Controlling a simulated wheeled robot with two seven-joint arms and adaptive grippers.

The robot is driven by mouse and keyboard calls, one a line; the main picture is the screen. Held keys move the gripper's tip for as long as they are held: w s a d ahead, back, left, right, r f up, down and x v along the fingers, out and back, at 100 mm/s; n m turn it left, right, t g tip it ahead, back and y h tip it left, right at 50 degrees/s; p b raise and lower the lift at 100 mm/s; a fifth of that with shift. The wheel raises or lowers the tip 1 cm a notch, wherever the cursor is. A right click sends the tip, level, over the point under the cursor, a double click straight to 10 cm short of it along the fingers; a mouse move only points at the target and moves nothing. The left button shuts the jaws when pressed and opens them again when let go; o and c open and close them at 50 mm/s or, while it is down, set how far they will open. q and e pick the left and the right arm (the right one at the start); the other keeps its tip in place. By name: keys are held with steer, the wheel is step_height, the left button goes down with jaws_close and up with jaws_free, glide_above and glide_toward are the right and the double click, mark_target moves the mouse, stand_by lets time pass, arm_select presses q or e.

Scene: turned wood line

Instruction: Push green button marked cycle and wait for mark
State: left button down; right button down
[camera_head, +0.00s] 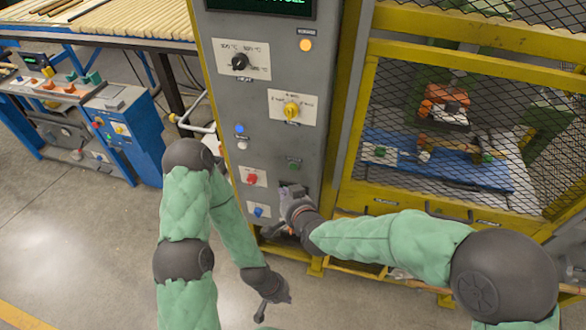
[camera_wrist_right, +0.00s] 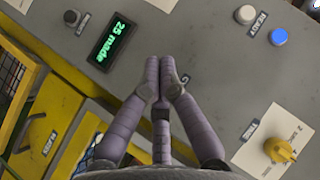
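The green button (camera_head: 294,164) is on the front of a grey control cabinet (camera_head: 270,150) in the head view. My right gripper (camera_head: 286,192) is just below it in that view, close to the panel. In the right wrist view, the right gripper's fingers (camera_wrist_right: 163,70) are together with nothing visible between them. They point at the panel and appear to hide the green button there, so contact cannot be told. A small display (camera_wrist_right: 110,40) beside the fingers reads "25 made". My left gripper (camera_head: 268,296) hangs low in front of the cabinet; its finger opening is unclear.
A red button (camera_head: 251,178), a blue button (camera_head: 258,211), a yellow knob (camera_head: 291,109) and a black knob (camera_head: 239,61) are on the panel. A yellow-framed mesh cage (camera_head: 455,40) is to the right. A blue machine (camera_head: 130,130) is left. Floor at lower left is clear.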

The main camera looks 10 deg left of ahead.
mark_target(293, 167)
steer(key=w+b, duration=0.1)
steer(key=w, duration=0.5)
steer(key=shift+d+b, duration=0.15)
steer(key=shift+b, duration=0.2)
steer(key=shift+w, duration=0.25)
stand_by(1.0)
steer(key=shift+w, duration=0.3)
steer(key=shift+w+b, duration=0.35)
steer(key=shift+b, duration=0.05)
stand_by(0.6)
steer(key=shift+s, duration=0.8)
